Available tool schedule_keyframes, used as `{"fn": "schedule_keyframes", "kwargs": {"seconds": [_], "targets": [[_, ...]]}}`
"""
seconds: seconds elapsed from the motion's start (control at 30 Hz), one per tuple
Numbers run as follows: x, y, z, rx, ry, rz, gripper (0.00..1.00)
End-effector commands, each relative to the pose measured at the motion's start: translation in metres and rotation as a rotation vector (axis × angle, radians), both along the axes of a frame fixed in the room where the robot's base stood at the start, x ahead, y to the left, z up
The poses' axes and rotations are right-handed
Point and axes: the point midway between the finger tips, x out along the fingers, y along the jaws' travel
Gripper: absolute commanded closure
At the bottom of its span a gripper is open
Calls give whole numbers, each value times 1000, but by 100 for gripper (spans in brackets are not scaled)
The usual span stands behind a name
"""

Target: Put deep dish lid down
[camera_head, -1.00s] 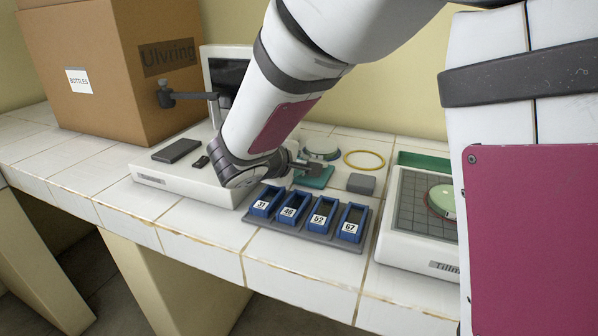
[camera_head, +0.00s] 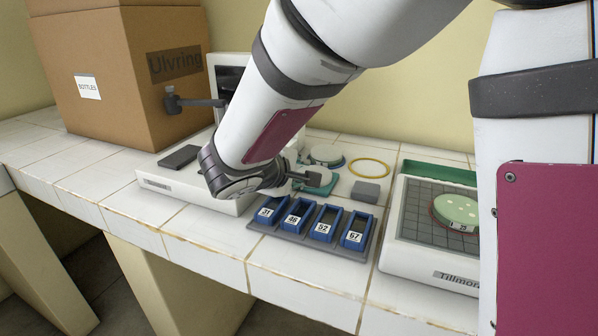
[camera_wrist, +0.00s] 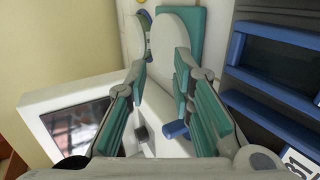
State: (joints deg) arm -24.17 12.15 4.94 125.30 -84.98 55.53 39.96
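A pale round disc (camera_head: 318,177), which looks like the lid, is at the teal mat (camera_head: 331,186) right by my fingertips. My gripper (camera_head: 304,177) is low over the bench, pointing right. In the wrist view my gripper (camera_wrist: 160,65) has its teal-padded fingers apart with a gap between them. A pale disc (camera_wrist: 172,35) shows beyond the right fingertip, overlapping the teal mat (camera_wrist: 196,30); contact with the finger is unclear. Another pale rounded shape (camera_wrist: 135,35) shows beyond the left fingertip. A second round dish (camera_head: 326,154) sits just behind the mat.
A rack of numbered blue holders (camera_head: 322,222) stands in front. A yellow ring (camera_head: 370,167) and a grey block (camera_head: 365,191) lie to the right. A scale (camera_head: 410,250) with a green dish (camera_head: 456,209) stands farther right. A cardboard box (camera_head: 115,90) stands left.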

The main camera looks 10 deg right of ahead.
Motion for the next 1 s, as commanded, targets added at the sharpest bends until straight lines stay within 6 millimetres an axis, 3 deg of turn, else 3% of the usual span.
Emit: {"fn": "schedule_keyframes", "kwargs": {"seconds": [0.43,0.83,1.0], "targets": [[-31,25,23,0,-1,1,78],[-34,27,25,-1,-1,0,78],[-38,31,41,0,-3,1,78]]}}
